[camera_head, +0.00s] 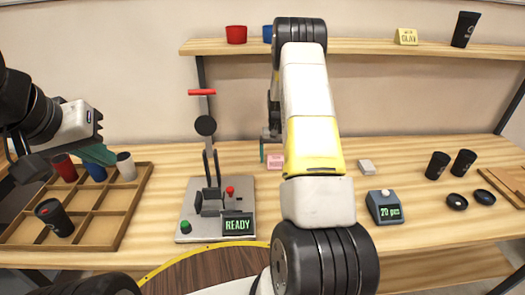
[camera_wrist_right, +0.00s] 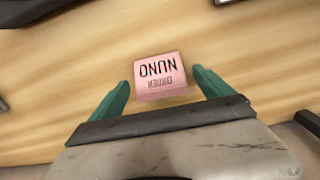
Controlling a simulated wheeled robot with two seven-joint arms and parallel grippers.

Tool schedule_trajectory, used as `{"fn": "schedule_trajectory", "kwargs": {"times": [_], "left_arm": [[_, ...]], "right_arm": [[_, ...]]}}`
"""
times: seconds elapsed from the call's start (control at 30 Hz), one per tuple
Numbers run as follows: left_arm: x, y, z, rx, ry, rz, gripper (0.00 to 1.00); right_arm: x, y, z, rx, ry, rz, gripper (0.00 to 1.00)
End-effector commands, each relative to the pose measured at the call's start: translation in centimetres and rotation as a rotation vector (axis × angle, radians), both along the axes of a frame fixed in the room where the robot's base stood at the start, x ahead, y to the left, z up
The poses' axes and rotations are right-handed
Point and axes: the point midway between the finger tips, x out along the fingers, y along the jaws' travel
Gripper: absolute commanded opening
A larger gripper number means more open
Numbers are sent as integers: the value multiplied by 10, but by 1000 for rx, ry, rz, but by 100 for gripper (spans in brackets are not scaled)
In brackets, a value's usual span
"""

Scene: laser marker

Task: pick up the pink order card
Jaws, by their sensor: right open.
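The pink order card (camera_wrist_right: 161,76) stands on the wooden table, its lettering upside down in the right wrist view. It also shows in the head view (camera_head: 275,162), small and partly hidden by my right arm. My right gripper (camera_wrist_right: 163,90) is open, with one green finger on each side of the card and gaps on both sides. The card is near the fingertips, and I cannot tell the exact height between them. My left gripper (camera_head: 98,153) is at the left above the wooden tray; its green fingers are seen side-on.
The laser marker (camera_head: 212,200) with a READY display stands left of my right arm. The divided tray (camera_head: 95,215) holds several cups. A shelf (camera_head: 350,46) runs behind.

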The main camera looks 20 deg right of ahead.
Motion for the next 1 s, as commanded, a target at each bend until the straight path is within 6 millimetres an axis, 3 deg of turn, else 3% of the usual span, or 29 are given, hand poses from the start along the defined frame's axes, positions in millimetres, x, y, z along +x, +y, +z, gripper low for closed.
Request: {"fn": "schedule_trajectory", "kwargs": {"times": [0.23,0.5,0.6,1.0], "left_arm": [[0,0,0,0,0,0,0],[0,0,0,0,0,0,0],[0,0,0,0,0,0,0],[0,0,0,0,0,0,0]], "right_arm": [[0,0,-4,0,-1,0,91],[0,0,-4,0,-1,1,40],[1,0,-4,0,-1,1,25],[1,0,6,-1,-4,1,25]]}}
